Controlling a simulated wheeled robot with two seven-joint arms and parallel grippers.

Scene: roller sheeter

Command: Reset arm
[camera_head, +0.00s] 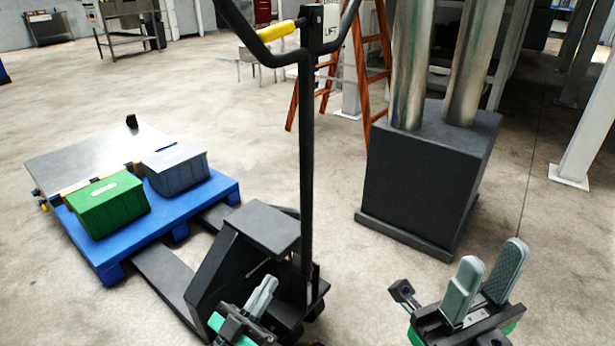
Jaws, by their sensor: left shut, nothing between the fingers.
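My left gripper (266,286) is at the bottom centre, in front of the black body of the pallet jack (252,262). Its fingers are together and empty. My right gripper (490,260) is at the bottom right with its two grey-green fingers apart, pointing up, and nothing between them. It is in front of bare floor. Whether my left gripper touches the jack cannot be told.
The jack's handle (307,150) rises through the centre. Its forks reach toward a blue pallet (215,190) bearing a green crate (106,207) and a grey crate (178,172). A black pedestal (415,180) with metal columns and an orange ladder (387,60) stand behind.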

